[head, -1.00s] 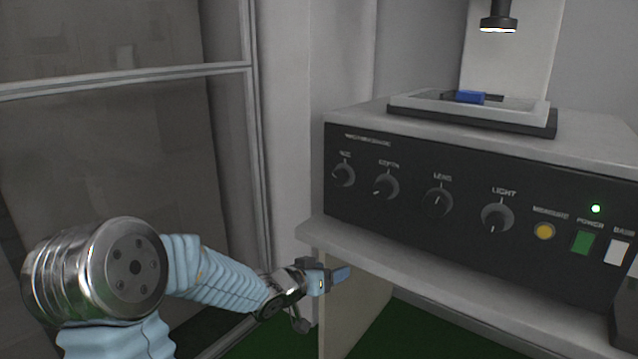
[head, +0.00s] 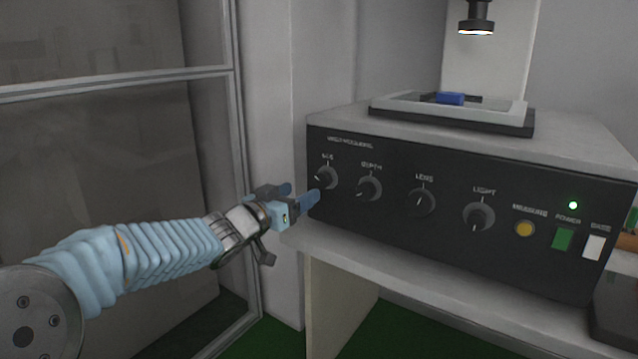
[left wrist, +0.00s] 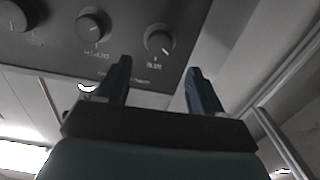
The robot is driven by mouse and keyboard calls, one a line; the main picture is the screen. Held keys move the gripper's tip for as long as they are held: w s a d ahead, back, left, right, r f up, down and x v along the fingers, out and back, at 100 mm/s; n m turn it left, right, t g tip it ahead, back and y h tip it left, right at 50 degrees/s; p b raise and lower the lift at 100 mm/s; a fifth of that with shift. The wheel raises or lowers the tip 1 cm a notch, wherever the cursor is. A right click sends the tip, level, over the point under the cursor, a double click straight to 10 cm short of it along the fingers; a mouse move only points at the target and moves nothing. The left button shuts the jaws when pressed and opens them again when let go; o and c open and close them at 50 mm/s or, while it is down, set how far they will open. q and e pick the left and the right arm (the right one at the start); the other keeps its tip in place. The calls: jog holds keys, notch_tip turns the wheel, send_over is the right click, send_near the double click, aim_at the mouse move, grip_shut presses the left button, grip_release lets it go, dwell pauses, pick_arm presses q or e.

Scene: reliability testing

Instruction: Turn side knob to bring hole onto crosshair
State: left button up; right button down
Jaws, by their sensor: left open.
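The leftmost knob (head: 326,178) is a dark round dial with a pale pointer on the black front panel; its small label is hard to read. My left gripper (head: 302,198) is just in front of the panel's left end, close to this knob. In the left wrist view the panel appears upside down, and the same knob (left wrist: 159,40) lies beyond the gap between the two open blue fingers (left wrist: 157,72). The fingers are empty. A blue piece (head: 451,98) sits on the stage (head: 500,110) under the lens (head: 476,20). No hole or crosshair is visible. My right gripper is out of view.
Knobs for depth (head: 369,188), lens (head: 422,201) and light (head: 479,216) run to the right, then a yellow button (head: 525,229), green power switch (head: 563,239) and white switch (head: 593,248). The table's front ledge (head: 400,262) is bare. A metal-framed panel stands at left.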

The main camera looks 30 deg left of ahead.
aim_at(321, 181)
pick_arm(q)
jog(key=w, duration=0.8)
jog(key=shift+w+d, duration=0.35)
jog(key=shift+c, duration=0.4)
jog(key=c, duration=1)
